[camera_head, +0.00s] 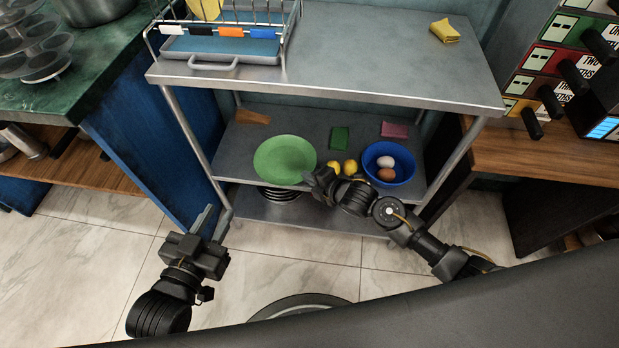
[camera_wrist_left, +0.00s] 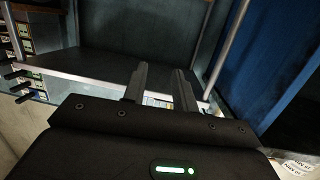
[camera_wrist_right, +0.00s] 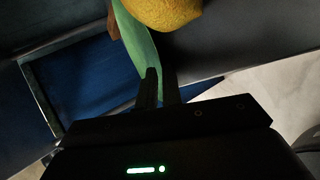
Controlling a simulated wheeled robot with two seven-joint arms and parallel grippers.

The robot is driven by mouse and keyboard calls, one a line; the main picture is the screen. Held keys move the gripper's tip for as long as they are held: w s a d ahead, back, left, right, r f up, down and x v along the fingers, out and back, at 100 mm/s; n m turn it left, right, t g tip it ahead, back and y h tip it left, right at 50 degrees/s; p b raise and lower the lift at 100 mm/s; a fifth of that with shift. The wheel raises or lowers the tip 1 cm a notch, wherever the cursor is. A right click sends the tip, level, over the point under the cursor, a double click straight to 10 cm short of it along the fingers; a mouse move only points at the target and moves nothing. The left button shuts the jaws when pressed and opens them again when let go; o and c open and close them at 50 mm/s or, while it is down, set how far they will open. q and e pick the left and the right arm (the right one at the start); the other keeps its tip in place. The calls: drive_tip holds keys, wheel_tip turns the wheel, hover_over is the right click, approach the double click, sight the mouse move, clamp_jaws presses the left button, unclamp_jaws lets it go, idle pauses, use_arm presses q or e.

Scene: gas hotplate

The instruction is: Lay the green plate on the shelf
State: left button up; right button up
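The green plate (camera_head: 284,159) is at the left part of the middle shelf (camera_head: 230,160) of the metal cart, face up in the head view. Its near edge overlaps the shelf's front edge; I cannot tell whether it touches the shelf. My right gripper (camera_head: 318,181) is at the plate's right edge. In the right wrist view the plate (camera_wrist_right: 138,45) shows nearly edge-on and runs down to the close-set fingers (camera_wrist_right: 160,88), which appear shut on its rim. My left gripper (camera_head: 213,222) is open and empty in front of the cart's left side.
Two lemons (camera_head: 350,166) and a blue bowl (camera_head: 404,160) with eggs stand right of the plate. Green (camera_head: 340,138) and pink (camera_head: 394,130) items lie behind, a brown wedge (camera_head: 252,117) at back left. Dark dishes (camera_head: 280,194) sit on the lower shelf (camera_head: 330,213).

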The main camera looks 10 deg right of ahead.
drive_tip(key=shift+s, duration=0.1)
